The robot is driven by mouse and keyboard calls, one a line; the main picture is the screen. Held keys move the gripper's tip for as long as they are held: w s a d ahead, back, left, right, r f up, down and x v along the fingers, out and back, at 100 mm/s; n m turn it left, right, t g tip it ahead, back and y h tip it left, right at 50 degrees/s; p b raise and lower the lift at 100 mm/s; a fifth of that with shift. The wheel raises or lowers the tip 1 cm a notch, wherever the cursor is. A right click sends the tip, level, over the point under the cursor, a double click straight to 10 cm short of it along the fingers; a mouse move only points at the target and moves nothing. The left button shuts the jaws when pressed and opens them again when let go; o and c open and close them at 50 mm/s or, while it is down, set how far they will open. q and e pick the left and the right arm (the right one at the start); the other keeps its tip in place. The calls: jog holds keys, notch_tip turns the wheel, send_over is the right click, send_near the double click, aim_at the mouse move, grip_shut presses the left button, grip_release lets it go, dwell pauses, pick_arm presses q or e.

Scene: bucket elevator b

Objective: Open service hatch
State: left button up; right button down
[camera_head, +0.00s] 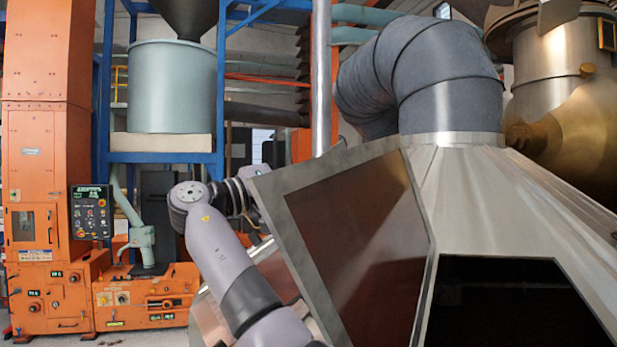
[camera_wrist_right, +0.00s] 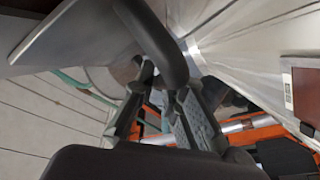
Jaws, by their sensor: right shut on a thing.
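The service hatch (camera_head: 355,230) is a grey metal-framed panel with a dark reddish pane. It stands swung out from the metal housing in the head view, and a dark opening (camera_head: 510,300) shows to its right. My right arm reaches up on the hatch's left side and its wrist end passes behind the panel, so the gripper is hidden there. In the right wrist view my right gripper (camera_wrist_right: 166,88) is shut on a thick black curved handle (camera_wrist_right: 150,38) beside a grey panel edge (camera_wrist_right: 85,32). My left gripper is in neither view.
A thick grey duct (camera_head: 440,75) rises from the top of the housing (camera_head: 490,190). An orange machine (camera_head: 45,170) with a control screen (camera_head: 91,212) stands at the left. A pale tank (camera_head: 170,85) sits on a blue frame behind. A brass-coloured vessel (camera_head: 575,120) stands at the right.

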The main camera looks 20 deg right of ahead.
jog(key=shift+s+d+f, duration=0.15)
jog(key=shift+f, duration=0.2)
jog(key=c, duration=2)
grip_release()
jog(key=o, duration=0.4)
jog(key=shift+r, duration=0.15)
jog(key=shift+c, duration=0.2)
jog(key=shift+r, duration=0.1)
jog(key=v, duration=0.7)
jog(key=shift+a, duration=0.25)
